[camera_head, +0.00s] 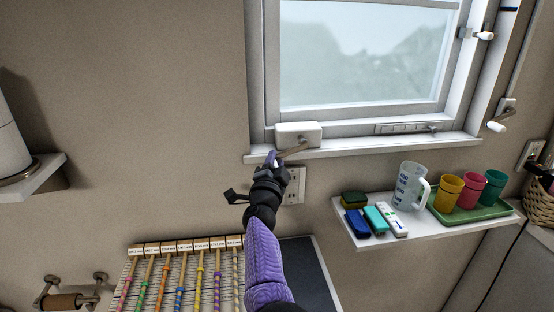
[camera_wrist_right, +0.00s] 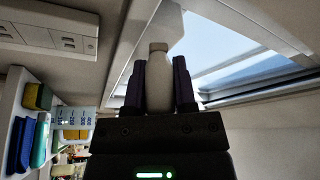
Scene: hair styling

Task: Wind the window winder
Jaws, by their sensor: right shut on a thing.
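The window winder (camera_head: 298,133) is a white box on the sill at the lower left corner of the window (camera_head: 365,55). Its thin crank arm (camera_head: 293,151) slants down to the left toward my right gripper (camera_head: 271,160). In the head view the gripper hides the end of the crank. In the right wrist view a pale, rounded winder knob (camera_wrist_right: 157,85) stands between the two dark fingers of my right gripper (camera_wrist_right: 158,82), which is shut on it. My left gripper is not in view.
A white socket plate (camera_head: 293,186) is just behind the right wrist. A shelf (camera_head: 372,238) at right holds a measuring jug (camera_head: 408,186), coloured cups on a green tray and small boxes. Labelled striped rods (camera_head: 180,275) hang below. The wall at left is mostly bare.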

